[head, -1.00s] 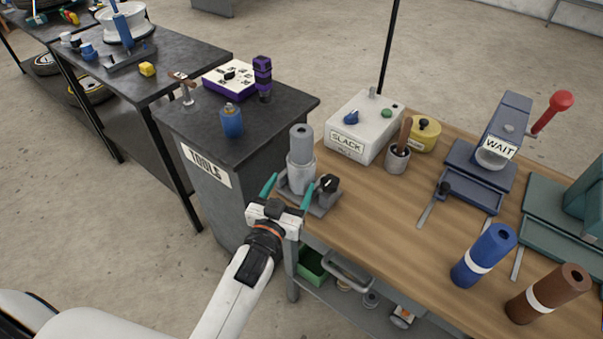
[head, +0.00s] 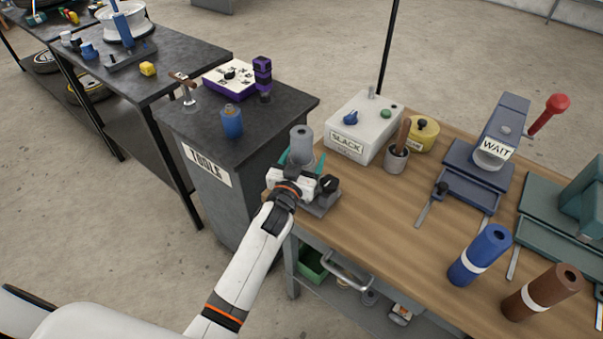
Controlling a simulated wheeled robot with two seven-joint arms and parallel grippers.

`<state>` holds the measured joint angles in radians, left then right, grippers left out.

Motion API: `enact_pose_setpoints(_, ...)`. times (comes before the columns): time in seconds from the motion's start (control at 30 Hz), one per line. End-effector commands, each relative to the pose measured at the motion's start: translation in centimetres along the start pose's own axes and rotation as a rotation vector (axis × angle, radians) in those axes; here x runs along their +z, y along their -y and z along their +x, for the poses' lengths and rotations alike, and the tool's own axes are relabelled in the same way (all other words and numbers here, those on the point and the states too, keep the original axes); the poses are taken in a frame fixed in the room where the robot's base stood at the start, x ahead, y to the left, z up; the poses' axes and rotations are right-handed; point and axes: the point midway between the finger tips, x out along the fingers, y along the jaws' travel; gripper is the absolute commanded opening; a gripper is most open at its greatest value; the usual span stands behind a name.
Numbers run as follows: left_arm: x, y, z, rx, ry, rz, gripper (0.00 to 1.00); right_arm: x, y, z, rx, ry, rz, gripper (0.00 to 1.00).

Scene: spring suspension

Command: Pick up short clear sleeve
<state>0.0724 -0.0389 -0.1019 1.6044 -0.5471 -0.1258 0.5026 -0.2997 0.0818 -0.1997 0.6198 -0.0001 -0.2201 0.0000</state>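The short clear sleeve (head: 302,158) appears as a pale grey, see-through ring around the lower part of an upright grey cylinder (head: 301,136). The cylinder stands on a small grey fixture (head: 322,203) with a black knob, at the bench's left corner. My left gripper (head: 301,162) has its teal fingers on either side of the sleeve, spread apart. The gripper body hides the sleeve's lower part and much of the fixture. I see no clear contact between fingers and sleeve. My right gripper is not in view.
A white SLACK box (head: 362,128), a grey cup with a brown handle (head: 396,160) and a yellow pot (head: 423,134) stand behind to the right. A blue press marked WAIT (head: 478,170) is farther right. A dark tool cabinet (head: 262,125) adjoins on the left. The wooden bench middle (head: 385,220) is clear.

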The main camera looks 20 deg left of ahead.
Motion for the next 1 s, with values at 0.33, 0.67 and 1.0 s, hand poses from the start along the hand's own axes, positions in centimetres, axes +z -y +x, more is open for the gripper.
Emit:
enact_pose_setpoints(0.33,0.1,0.0,0.0,0.0,0.001,0.001,0.38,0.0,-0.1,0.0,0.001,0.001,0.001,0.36)
enact_pose_setpoints(0.67,1.8,-0.1,0.0,0.0,0.005,0.004,0.38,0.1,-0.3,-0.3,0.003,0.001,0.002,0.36)
enact_pose_setpoints(1.0,8.3,-0.1,-0.1,-0.001,0.005,0.002,0.38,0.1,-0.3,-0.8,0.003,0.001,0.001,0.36)
